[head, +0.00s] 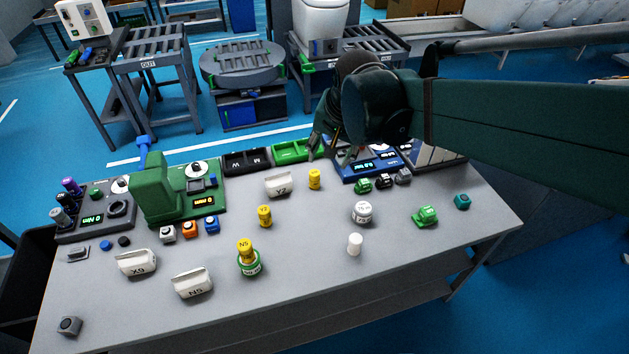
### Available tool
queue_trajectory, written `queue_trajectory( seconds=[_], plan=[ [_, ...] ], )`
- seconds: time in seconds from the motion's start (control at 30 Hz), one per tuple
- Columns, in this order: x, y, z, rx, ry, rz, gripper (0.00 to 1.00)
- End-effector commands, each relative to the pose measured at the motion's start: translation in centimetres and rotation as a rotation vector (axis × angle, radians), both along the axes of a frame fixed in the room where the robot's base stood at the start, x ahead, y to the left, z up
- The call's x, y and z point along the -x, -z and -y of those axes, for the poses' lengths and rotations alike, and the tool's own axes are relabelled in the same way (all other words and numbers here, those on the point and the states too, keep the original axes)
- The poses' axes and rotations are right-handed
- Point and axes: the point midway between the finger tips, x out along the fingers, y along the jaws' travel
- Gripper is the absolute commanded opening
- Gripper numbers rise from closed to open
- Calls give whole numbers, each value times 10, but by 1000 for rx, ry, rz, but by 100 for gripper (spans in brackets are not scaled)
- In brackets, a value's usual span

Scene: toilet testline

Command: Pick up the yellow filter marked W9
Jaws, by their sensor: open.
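Three yellow filters show in the head view. One filter (314,179) stands at the back of the grey table, just right of the white holder marked Y2. A second filter (264,215) stands further forward and left. A third, marked N5 (246,250), stands on top of a green and white round piece. The marks on the first two are too small to read, so I cannot tell which is W9. My gripper (315,148) is open, above the table's back edge, behind and above the rear filter and apart from it. My arm's wrist partly hides it.
White holders marked Y2 (278,184), X9 (137,262) and N5 (192,282) stand on the table (320,285). A green press (155,190) is at the left, a blue device (365,168) at the back. A white round jar (362,212) and white cylinder (355,244) stand right of centre.

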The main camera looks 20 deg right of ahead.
Motion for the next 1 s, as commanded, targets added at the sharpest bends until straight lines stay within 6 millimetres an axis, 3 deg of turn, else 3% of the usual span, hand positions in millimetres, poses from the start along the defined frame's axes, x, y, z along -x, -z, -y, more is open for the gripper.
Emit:
queue_trajectory(
  seconds=[0.57,1.0],
  plan=[
    [-82,45,8,-106,306,-111,43],
    [-139,97,15,-165,547,-193,43]
  ],
)
